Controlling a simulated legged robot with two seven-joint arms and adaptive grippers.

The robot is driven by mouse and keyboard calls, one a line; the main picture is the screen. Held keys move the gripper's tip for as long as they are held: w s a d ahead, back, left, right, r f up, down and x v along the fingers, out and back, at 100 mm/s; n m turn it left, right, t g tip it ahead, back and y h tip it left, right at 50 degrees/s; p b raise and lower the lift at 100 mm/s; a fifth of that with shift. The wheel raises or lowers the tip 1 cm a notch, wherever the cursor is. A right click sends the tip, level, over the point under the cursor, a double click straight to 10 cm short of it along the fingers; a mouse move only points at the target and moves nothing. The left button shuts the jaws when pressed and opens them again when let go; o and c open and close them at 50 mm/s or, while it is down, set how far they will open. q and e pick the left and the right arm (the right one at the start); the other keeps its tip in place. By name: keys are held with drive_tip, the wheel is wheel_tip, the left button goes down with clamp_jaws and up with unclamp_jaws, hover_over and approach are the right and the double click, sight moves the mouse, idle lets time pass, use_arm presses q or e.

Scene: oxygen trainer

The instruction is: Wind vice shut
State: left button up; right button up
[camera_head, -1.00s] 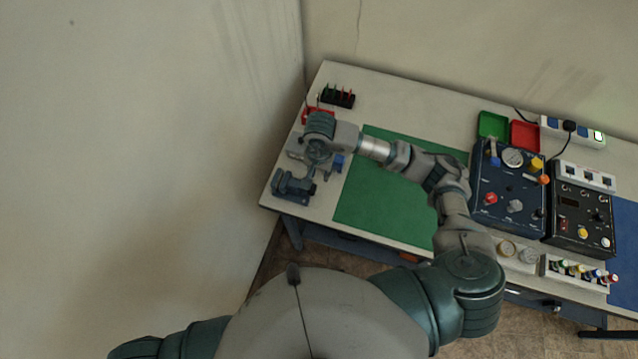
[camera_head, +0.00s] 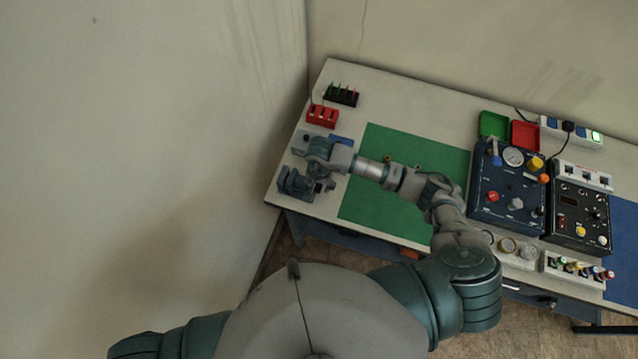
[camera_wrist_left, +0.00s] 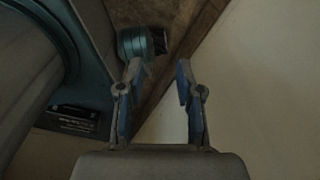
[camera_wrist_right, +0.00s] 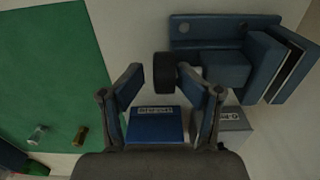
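The blue-grey vice (camera_head: 294,184) is mounted at the table's near left corner. In the right wrist view its body and jaws (camera_wrist_right: 250,65) fill the upper right, and a dark round knob (camera_wrist_right: 165,72) sticks out from its left side. My right gripper (camera_head: 318,178) is over the vice in the head view and hides part of it. In the right wrist view its fingers (camera_wrist_right: 161,76) are spread, with the knob between or just beyond the tips; I cannot tell whether they touch it. My left gripper (camera_wrist_left: 160,68) is open and empty, away from the table.
A blue labelled block (camera_wrist_right: 155,126) and a grey labelled block (camera_wrist_right: 233,127) lie below the knob in the right wrist view. A red block (camera_head: 322,116) and black rack (camera_head: 342,95) stand behind the vice. The green mat (camera_head: 385,210) is mostly clear, with small fittings (camera_wrist_right: 38,135).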

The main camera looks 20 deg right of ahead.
drive_tip(key=shift+w+a, duration=0.1)
drive_tip(key=shift+w, duration=0.05)
clamp_jaws()
drive_tip(key=shift+a+r, duration=0.1)
drive_tip(key=shift+a, duration=0.15)
use_arm(q)
drive_tip(key=shift+w+a, duration=0.25)
drive_tip(key=shift+a, duration=0.3)
drive_tip(key=shift+w+a, duration=0.2)
drive_tip(key=shift+a, duration=0.3)
drive_tip(key=shift+d, duration=0.1)
drive_tip(key=shift+s+d, duration=0.1)
drive_tip(key=shift+d, duration=0.35)
drive_tip(key=shift+a, duration=0.15)
use_arm(e)
drive_tip(key=shift+r, duration=0.15)
